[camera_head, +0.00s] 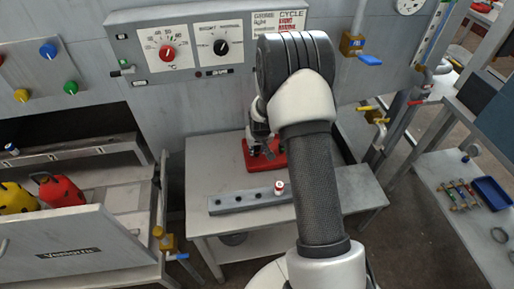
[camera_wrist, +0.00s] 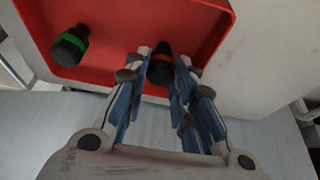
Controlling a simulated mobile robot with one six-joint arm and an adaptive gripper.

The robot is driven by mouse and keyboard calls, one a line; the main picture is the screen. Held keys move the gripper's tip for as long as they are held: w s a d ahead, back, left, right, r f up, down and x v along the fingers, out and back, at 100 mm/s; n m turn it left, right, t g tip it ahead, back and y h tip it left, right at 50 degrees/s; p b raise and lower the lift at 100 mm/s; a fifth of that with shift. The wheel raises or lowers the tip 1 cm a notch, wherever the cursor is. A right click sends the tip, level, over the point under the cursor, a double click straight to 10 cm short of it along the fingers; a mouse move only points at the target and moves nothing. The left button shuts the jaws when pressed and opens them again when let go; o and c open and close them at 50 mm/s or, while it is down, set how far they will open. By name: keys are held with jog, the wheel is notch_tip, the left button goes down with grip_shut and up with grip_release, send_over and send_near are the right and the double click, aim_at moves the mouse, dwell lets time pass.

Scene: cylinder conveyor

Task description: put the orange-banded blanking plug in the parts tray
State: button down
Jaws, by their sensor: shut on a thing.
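The orange-banded blanking plug (camera_wrist: 160,70) is black with an orange ring and shows in the wrist view between the fingertips of my gripper (camera_wrist: 164,60). My gripper is shut on it. The plug is over or inside a red tray (camera_wrist: 105,72); I cannot tell whether it touches the tray floor. A black plug with a green band (camera_wrist: 70,44) lies in the same tray to the left. In the head view the red tray (camera_head: 251,161) is on the grey table, and my arm and gripper (camera_head: 266,146) partly hide it and the plug.
A grey block with holes (camera_head: 235,201) lies in front of the tray, with a small red-and-white cylinder (camera_head: 279,187) at it. A control panel (camera_head: 185,45) rises behind. A blue tray (camera_head: 492,191) lies on the right table.

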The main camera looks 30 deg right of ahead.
jog(key=shift+r, duration=0.15)
jog(key=shift+f, duration=0.3)
jog(key=c, duration=1.3)
grip_release()
jog(key=shift+r, duration=0.1)
jog(key=shift+c, duration=0.2)
